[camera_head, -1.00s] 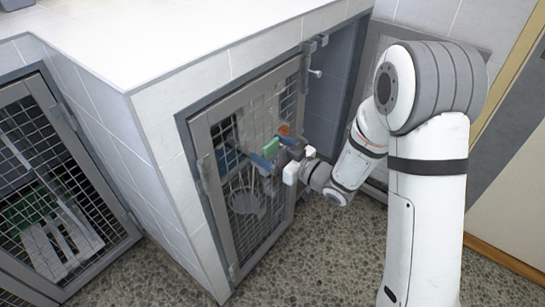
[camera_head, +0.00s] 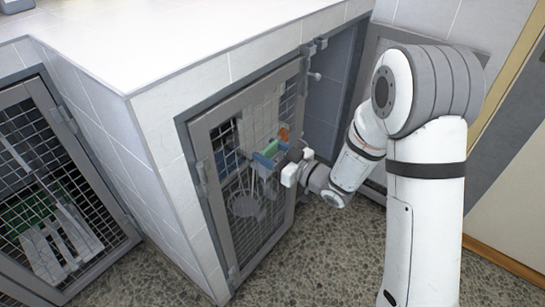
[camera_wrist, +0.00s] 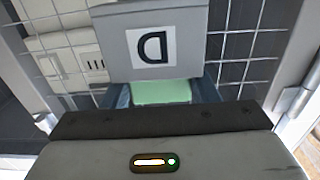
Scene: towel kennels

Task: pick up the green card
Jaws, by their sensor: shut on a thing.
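The green card (camera_wrist: 161,92) shows in the wrist view as a pale green patch between the two dark blue fingers of my gripper (camera_wrist: 162,98). The gripper is shut on it. In the head view the green card (camera_head: 271,149) is a small green piece at the front of the mesh door, with my gripper (camera_head: 270,156) around it. The card's lower part is hidden behind the gripper body in the wrist view.
A grey plate with a white "D" label (camera_wrist: 152,46) is close beyond the card. The framed mesh door (camera_head: 205,150) stands in front of me; a small orange piece (camera_head: 283,133) is beside the card. A second mesh kennel (camera_head: 60,150) is at left. Speckled floor (camera_head: 330,260) is clear.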

